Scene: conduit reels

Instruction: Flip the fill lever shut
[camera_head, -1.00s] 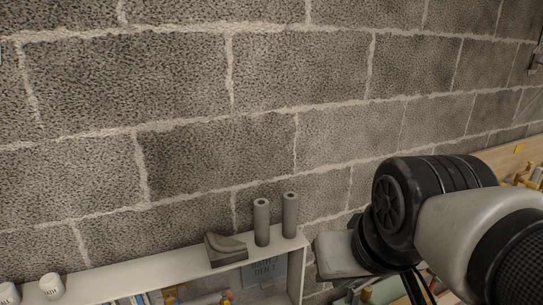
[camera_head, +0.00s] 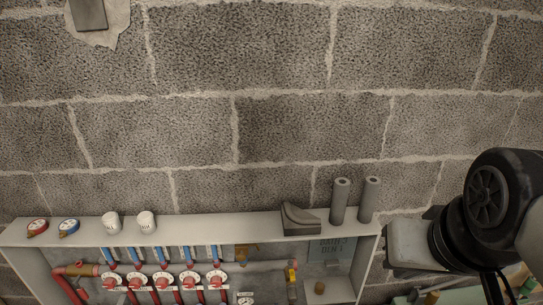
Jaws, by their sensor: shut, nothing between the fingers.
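An open manifold cabinet (camera_head: 190,233) stands at the bottom of the view against the wall. Inside it, a pale horizontal pipe runs to a small vertical fitting with a yellow part (camera_head: 291,272) on its right. This fitting may carry the fill lever, but I cannot tell its position. A brass-coloured part (camera_head: 246,254) hangs behind the pipe, also too small to read. Part of my arm, with black round joints and a grey block, shows at the right, beside the cabinet. I can make out no gripper fingers.
Several white round-faced valves (camera_head: 190,280) with blue and red fittings fill the cabinet's left. Gauges (camera_head: 68,227), white cups (camera_head: 146,221), a grey wedge (camera_head: 300,218) and two grey tubes (camera_head: 340,200) stand on top. A block wall (camera_head: 300,130) rises behind.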

